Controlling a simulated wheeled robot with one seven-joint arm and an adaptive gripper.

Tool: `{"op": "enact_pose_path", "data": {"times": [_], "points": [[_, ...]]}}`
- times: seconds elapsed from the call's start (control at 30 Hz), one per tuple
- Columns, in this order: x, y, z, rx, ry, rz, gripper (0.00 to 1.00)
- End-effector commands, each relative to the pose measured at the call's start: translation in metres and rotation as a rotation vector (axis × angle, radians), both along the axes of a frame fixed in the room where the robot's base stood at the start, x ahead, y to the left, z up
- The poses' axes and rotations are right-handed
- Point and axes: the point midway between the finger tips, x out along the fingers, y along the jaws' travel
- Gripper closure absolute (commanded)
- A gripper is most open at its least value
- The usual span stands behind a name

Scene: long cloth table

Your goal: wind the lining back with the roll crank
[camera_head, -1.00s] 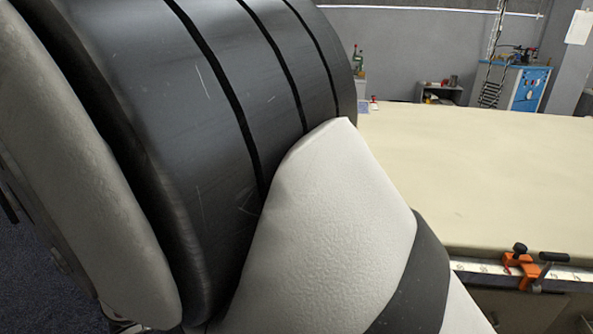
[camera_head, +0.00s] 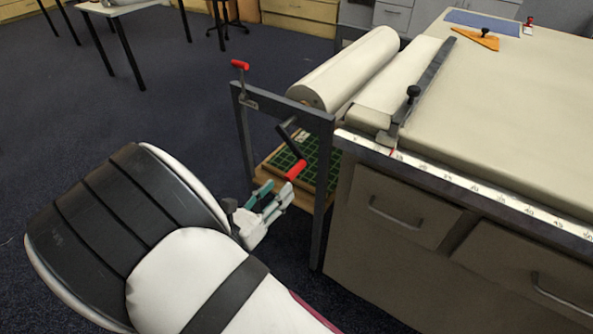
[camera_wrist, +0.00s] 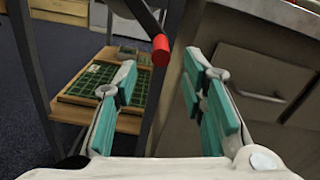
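The roll crank (camera_head: 289,140) has a dark arm and a red grip (camera_head: 296,170), on the near side of a grey frame beside the table. In the wrist view the red grip (camera_wrist: 160,50) shows ahead, near the gap between my fingertips. My gripper (camera_head: 279,189) is open, its green-padded fingers apart and empty, just below and left of the grip. It also shows in the wrist view (camera_wrist: 157,78). The white lining roll (camera_head: 345,70) lies behind the frame, and pale lining (camera_head: 400,78) runs onto the table. I cannot tell whether a finger touches the grip.
A second red-tipped lever (camera_head: 240,65) tops the frame's left post (camera_head: 243,135). A dark bar (camera_head: 428,80) with a black knob crosses the lining at the table end. A wooden shelf with a green grid mat (camera_head: 325,165) sits low inside the frame. Drawers (camera_head: 400,205) front the table.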

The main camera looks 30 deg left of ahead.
Motion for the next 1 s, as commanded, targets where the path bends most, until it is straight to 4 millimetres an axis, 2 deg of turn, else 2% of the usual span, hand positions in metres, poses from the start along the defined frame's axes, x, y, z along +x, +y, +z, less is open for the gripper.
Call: {"op": "enact_pose_path", "data": {"times": [0.03, 0.2, 0.4, 0.6, 0.87, 0.9, 1.0], "points": [[0.012, -0.002, 0.0, 0.001, -0.001, -0.004, 0.62], [0.044, -0.004, 0.0, 0.002, -0.001, -0.004, 0.62], [0.072, -0.006, 0.0, 0.001, -0.001, -0.004, 0.62], [0.084, -0.007, 0.0, 0.001, 0.001, -0.001, 0.62], [0.085, -0.007, 0.0, 0.001, 0.001, -0.001, 0.62], [0.085, -0.007, 0.0, 0.001, 0.001, -0.001, 0.67], [0.085, -0.007, 0.0, 0.001, 0.001, -0.001, 0.89]]}}
